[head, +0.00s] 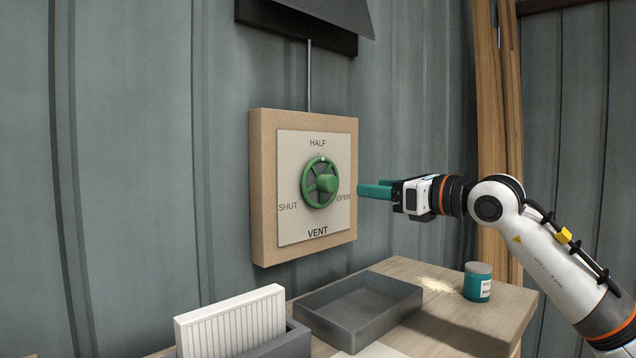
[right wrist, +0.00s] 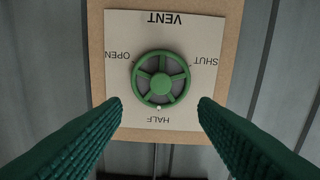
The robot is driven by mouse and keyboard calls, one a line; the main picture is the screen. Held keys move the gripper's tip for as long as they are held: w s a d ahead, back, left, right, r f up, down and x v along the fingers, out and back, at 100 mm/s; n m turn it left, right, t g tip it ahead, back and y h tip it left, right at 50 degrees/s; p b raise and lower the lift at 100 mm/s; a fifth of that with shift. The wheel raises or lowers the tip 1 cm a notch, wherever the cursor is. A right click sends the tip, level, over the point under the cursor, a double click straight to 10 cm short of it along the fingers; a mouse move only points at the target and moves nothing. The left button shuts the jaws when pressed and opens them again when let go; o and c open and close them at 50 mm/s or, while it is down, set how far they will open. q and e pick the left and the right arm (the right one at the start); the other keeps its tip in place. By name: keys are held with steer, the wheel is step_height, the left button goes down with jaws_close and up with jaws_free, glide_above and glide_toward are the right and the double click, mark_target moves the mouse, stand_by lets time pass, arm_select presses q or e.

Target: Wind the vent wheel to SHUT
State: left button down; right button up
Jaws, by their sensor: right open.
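The green vent wheel (head: 321,182) sits on a pale plate (head: 299,228) marked SHUT at left, HALF at top and OPEN at right. The plate is on a wooden board (head: 263,190) on the wall. A small white mark on the wheel's rim points near HALF. The wheel also shows in the right wrist view (right wrist: 160,80), upside down, with its white mark by HALF. My right gripper (head: 360,190) is open and empty, to the right of the wheel and apart from it. In the right wrist view its green fingers are spread on either side below the wheel. My left gripper is not in view.
Below the board, a wooden table (head: 425,330) holds a grey tray (head: 360,305), a teal jar (head: 478,282) and spilled grains (head: 436,285). A white ribbed block (head: 232,325) stands in a grey box at the front left. A dark hood (head: 310,20) hangs above the board.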

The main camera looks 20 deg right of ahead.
mark_target(333, 184)
steer(key=p+x, duration=0.5)
steer(key=x, duration=0.5)
steer(key=shift+a+r, duration=0.15)
steer(key=shift+w+a+p, duration=0.2)
steer(key=shift+w+p, duration=0.15)
steer(key=shift+w, duration=0.15)
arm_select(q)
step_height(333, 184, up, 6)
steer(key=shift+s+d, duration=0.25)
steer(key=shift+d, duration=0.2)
arm_select(e)
steer(key=shift+w, duration=0.1)
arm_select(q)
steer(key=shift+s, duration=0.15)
arm_select(e)
steer(key=shift+c, duration=0.2)
steer(key=c, duration=0.9)
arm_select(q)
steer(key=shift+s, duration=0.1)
arm_select(e)
steer(key=shift+c, duration=0.2)
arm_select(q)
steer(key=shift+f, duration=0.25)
